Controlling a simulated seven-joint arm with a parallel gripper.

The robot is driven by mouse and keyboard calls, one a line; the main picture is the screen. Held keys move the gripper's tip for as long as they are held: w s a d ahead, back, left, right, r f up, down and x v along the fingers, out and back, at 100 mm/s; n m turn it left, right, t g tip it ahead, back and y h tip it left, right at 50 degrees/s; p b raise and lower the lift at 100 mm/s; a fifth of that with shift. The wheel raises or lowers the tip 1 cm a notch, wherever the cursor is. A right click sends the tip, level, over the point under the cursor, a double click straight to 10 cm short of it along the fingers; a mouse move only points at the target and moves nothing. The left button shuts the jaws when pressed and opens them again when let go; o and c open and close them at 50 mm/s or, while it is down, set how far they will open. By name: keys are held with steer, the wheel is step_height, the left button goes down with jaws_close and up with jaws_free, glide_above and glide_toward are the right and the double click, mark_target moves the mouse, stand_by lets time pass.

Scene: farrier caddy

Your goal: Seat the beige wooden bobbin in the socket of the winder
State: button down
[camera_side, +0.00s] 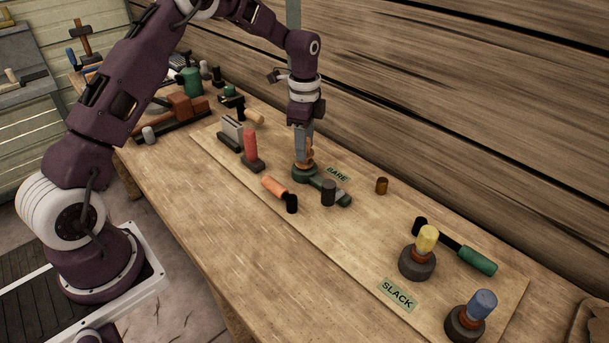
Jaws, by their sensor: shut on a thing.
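My gripper (305,150) points straight down and is shut on the beige wooden bobbin (309,161), which shows only in part between and beside the fingers. The bobbin is upright over the round end of the dark green winder (331,189), beside the BARE label. Its lower end meets or nearly meets that round end; I cannot tell how deep it sits, and the socket itself is hidden. A dark grey cylinder (328,192) stands at the winder's near side.
Yellow (428,238) and blue (482,303) bobbins stand on dark bases near the SLACK label (397,294). A green-handled tool (477,260) lies behind.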

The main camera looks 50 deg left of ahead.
steer(key=shift+f, duration=0.4)
stand_by(0.3)
steer(key=c, duration=0.7)
jaws_free()
step_height(320, 180, up, 7)
steer(key=shift+r, duration=0.1)
steer(key=shift+r, duration=2.2)
